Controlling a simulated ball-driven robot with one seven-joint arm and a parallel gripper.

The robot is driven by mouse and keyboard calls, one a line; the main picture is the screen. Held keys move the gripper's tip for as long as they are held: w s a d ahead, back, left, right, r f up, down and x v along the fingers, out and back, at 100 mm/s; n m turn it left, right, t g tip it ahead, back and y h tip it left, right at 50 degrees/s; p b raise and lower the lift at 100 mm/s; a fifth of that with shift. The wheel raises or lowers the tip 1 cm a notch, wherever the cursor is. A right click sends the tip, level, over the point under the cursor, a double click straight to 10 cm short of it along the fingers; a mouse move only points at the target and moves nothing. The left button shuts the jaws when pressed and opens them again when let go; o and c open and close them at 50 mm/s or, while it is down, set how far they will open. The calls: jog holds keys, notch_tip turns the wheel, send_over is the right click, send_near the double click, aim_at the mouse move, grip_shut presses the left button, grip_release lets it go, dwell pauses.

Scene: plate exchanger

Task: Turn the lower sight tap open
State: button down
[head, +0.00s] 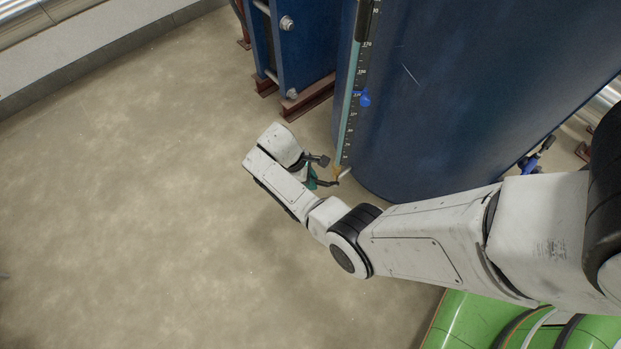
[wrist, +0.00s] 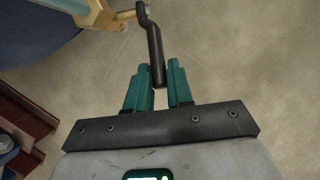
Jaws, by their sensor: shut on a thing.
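The lower sight tap is a brass fitting (wrist: 98,14) at the foot of the sight glass, with a black cranked lever (wrist: 155,50) reaching down from it in the wrist view. My gripper (wrist: 164,88) has teal fingers, and they are shut on the lower end of this lever. In the head view my gripper (head: 312,178) is beside the tank's lower edge, and the arm partly hides it. The sight glass (head: 350,110) with its dark scale runs up the tank's side. The inside of the tap is not visible.
The large blue tank (head: 450,90) stands right of the sight glass. A blue plate frame (head: 295,40) on red-brown feet (head: 308,98) stands behind. A blue-handled valve (head: 538,155) is at the right. The concrete floor (head: 130,200) is clear on the left.

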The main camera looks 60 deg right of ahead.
aim_at(317, 181)
jog(key=shift+r, duration=0.1)
jog(key=p, duration=0.2)
jog(key=r+t+p, duration=0.1)
jog(key=p, duration=0.1)
jog(key=shift+s+d+r+y, duration=0.2)
jog(key=shift+s+r+y, duration=0.1)
jog(key=shift+y, duration=0.1)
jog(key=t+p, duration=0.1)
jog(key=p, duration=0.1)
jog(key=s+r+t+y+p, duration=0.1)
jog(key=p, duration=0.1)
jog(key=shift+d+p, duration=0.2)
jog(key=shift+p, duration=0.1)
jog(key=shift+s+d+t+p, duration=0.1)
jog(key=shift+t+p, duration=0.3)
jog(key=shift+p, duration=0.1)
jog(key=c, duration=1.1)
grip_release()
notch_tip(317, 181, up, 11)
jog(key=p, duration=0.6)
jog(key=shift+f, duration=0.15)
